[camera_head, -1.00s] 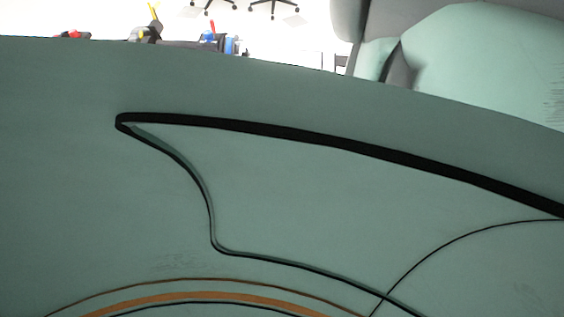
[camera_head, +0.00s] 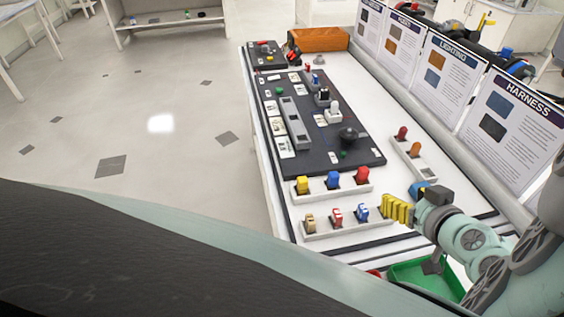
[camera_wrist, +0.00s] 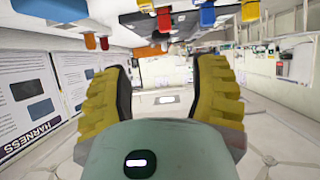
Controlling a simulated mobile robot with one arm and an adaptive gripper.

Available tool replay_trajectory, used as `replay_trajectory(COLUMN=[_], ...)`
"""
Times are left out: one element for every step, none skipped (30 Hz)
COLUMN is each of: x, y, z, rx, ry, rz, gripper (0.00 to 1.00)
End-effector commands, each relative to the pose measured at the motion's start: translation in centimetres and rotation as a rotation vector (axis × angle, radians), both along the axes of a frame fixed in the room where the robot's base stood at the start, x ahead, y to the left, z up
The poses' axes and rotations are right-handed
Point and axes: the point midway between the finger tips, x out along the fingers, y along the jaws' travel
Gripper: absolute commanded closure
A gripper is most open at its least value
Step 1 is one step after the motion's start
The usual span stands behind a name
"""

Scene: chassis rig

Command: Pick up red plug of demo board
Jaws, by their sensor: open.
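My gripper (camera_head: 397,209) is at the right front of the white table, with ribbed yellow fingers. In the wrist view my gripper (camera_wrist: 160,92) is open, with nothing between its fingers. A dark demo board (camera_head: 312,135) lies on the table. In front of it a white strip holds yellow, blue and red plugs; the red plug (camera_head: 361,175) is at its right end, behind and left of my gripper. That red plug also shows at the top of the wrist view (camera_wrist: 164,20). Another red plug (camera_head: 402,132) stands on a strip to the right, beside an orange plug (camera_head: 415,149).
A front strip holds small tan, red-and-white (camera_head: 336,216) and blue plugs. A green bin (camera_head: 408,275) is at the table's front right. Upright panels (camera_head: 505,125) line the right edge. The floor at left is open.

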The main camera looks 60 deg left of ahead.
Motion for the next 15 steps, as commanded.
replay_trajectory(x=[-0.3, -0.3, -0.3, -0.2, -0.1, 0.0, 0.1, 0.2, 0.4, 0.5, 0.5, 0.8, 0.9, 1.1, 1.2], y=[0.3, 0.4, 0.6, 0.8, 1.0, 1.3, 1.5, 1.8, 2.1, 2.4, 2.6, 3.0, 3.3, 3.6, 4.0], z=[-0.3, -0.3, -0.3, -0.4, -0.4, -0.6, -0.7, -0.8, -1.0, -1.2, -1.4, -1.5, -1.6, -1.8, -2.1], rx=[-0.002, -0.002, -0.003, -0.003, -0.003, -0.003, -0.002, 0.0, 0.0, -0.001, -0.002, -0.001, -0.001, 0.0, -0.001], ry=[0.001, 0.002, 0.003, 0.004, 0.004, 0.002, 0.002, 0.002, 0.002, 0.004, 0.003, 0.002, 0.001, 0.001, 0.004], rz=[0.016, 0.019, 0.021, 0.023, 0.023, 0.024, 0.022, 0.022, 0.021, 0.02, 0.021, 0.02, 0.02, 0.019, 0.019], gripper=[0.4, 0.4, 0.4, 0.4, 0.4, 0.4, 0.4, 0.4, 0.4, 0.4, 0.4, 0.4, 0.4, 0.4, 0.4])
